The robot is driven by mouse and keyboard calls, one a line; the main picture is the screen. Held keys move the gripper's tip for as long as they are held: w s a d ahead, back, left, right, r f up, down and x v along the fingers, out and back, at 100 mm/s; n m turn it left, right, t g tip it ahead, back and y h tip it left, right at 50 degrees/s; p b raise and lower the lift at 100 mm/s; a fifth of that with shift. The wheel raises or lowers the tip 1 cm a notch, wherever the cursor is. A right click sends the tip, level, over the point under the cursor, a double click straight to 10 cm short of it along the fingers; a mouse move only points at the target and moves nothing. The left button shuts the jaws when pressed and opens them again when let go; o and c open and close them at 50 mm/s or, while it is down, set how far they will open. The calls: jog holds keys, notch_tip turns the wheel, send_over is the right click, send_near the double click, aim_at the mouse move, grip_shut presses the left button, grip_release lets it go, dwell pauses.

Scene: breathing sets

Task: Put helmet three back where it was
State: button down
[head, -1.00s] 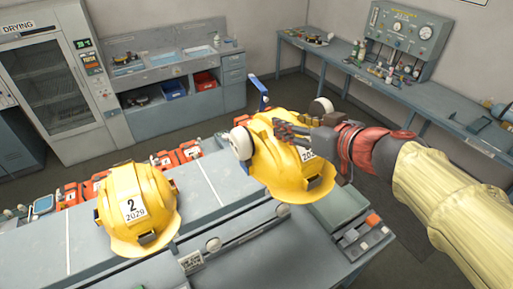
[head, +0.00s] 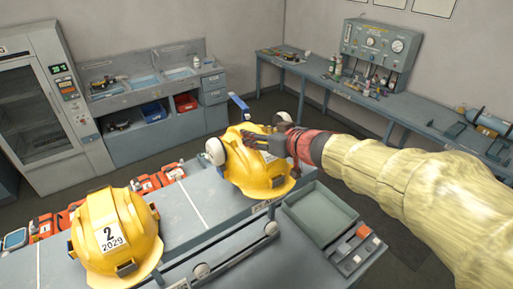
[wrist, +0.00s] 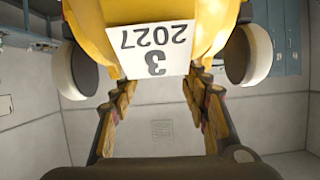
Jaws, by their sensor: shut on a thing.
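Helmet three (head: 257,178) is a yellow hard hat with white round ear cups, above or on the right part of the grey bench (head: 200,212); I cannot tell whether it touches the bench. My gripper (head: 262,143) is shut on it from the right side. In the wrist view the helmet (wrist: 110,38) fills the top, with its label reading 3 and 2027 upside down between my two fingers (wrist: 160,88). The exact contact is partly hidden. Helmet two (head: 113,238), yellow and labelled 2 2029, stands on the bench at the left.
A blue upright bracket (head: 238,106) stands behind helmet three. A grey tray (head: 320,212) is on the bench to its right. Red cases (head: 158,179) line the bench's far edge. A drying cabinet (head: 38,110) and a long side counter (head: 400,108) stand farther back.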

jog(key=shift+w+a+f, duration=0.2)
jog(key=shift+w+f, duration=0.4)
jog(key=shift+f, duration=0.1)
jog(key=shift+w+f+b, duration=0.1)
jog(key=shift+f+b, duration=0.45)
jog(key=shift+f, duration=1.1)
jog(key=c, duration=1)
grip_release()
jog(key=shift+f, duration=0.15)
jog(key=shift+o, duration=0.2)
jog(key=shift+d+r, duration=0.1)
jog(key=shift+r, duration=0.15)
jog(key=p+v, duration=0.1)
jog(key=v, duration=1.1)
